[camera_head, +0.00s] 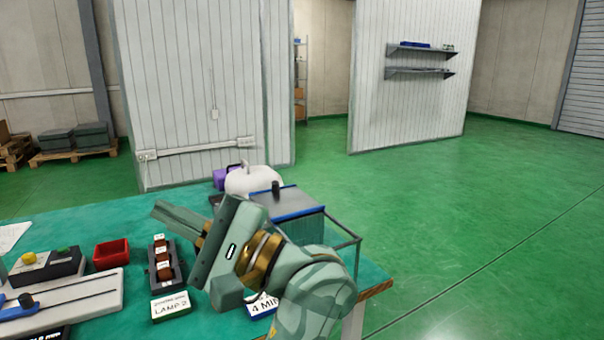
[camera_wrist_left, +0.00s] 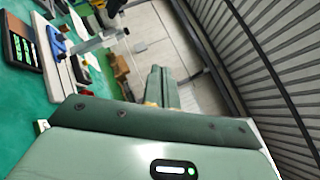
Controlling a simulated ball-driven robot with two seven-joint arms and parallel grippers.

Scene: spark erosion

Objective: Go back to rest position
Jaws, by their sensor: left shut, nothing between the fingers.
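My left gripper (camera_head: 165,212) is raised over the green-topped table (camera_head: 107,310), its fingers pointing to the left in the head view. The fingers are shut with nothing between them. In the left wrist view the closed fingers (camera_wrist_left: 158,75) stand upright in the middle of the picture, clear of any object. My left wrist and forearm cover part of the table's right side. My right gripper shows in neither view.
Near the gripper are a black rack (camera_head: 164,268) with brown pieces, a red bin (camera_head: 111,253), a "LAMP 2" sign (camera_head: 171,306), a "4 MIN" sign (camera_head: 262,305) and a lidded tank (camera_head: 300,215). A control box (camera_head: 47,265) stands left. The floor (camera_head: 500,220) beyond is clear.

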